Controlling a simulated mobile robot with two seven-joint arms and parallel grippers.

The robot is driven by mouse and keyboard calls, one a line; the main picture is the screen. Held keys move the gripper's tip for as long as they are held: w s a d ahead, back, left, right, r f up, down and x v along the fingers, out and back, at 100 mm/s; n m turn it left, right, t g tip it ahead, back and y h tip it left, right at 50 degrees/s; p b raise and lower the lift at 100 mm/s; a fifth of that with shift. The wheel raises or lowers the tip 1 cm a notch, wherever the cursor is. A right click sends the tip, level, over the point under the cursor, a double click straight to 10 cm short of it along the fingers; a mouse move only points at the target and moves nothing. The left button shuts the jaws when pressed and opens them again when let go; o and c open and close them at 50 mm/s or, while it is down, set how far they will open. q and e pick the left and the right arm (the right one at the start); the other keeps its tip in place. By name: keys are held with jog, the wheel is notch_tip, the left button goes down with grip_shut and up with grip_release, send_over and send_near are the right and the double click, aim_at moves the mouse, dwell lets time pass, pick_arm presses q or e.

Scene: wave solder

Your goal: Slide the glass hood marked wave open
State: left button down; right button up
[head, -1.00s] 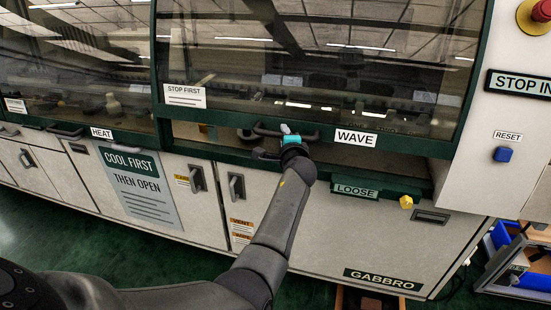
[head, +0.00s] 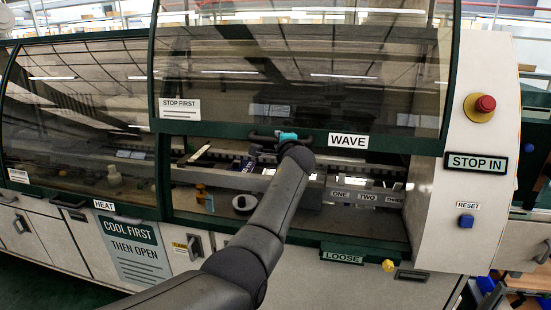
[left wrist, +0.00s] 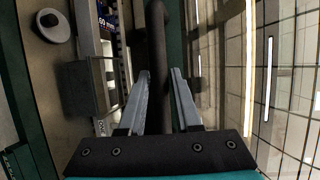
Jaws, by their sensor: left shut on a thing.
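The glass hood marked WAVE (head: 300,75) is a dark tinted pane in a green frame, raised partway above the machine's opening. Its white WAVE label (head: 348,141) sits on the lower rail. My left gripper (head: 283,145) is at the hood's dark bar handle (head: 262,137), left of the label. In the left wrist view the handle (left wrist: 157,50) runs between the two fingers of my left gripper (left wrist: 160,90), which is shut on it. Part of the handle is hidden by the gripper. My right gripper is not in view.
Below the hood the interior shows plates ONE, TWO, THREE (head: 367,196) and a round white piece (head: 244,203). The HEAT hood (head: 80,120) is closed at left. A red stop button (head: 485,104) and blue reset button (head: 466,221) are at right.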

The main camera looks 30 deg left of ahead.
pick_arm(q)
jog(key=shift+w+a+r, duration=0.1)
jog(key=shift+w+r, duration=0.05)
jog(key=shift+r, duration=1.4)
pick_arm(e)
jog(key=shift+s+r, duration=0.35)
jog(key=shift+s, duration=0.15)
pick_arm(q)
jog(key=c, duration=0.6)
grip_release()
jog(key=shift+f, duration=0.15)
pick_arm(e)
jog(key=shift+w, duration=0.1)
pick_arm(q)
jog(key=shift+p, duration=0.3)
jog(key=v, duration=1.5)
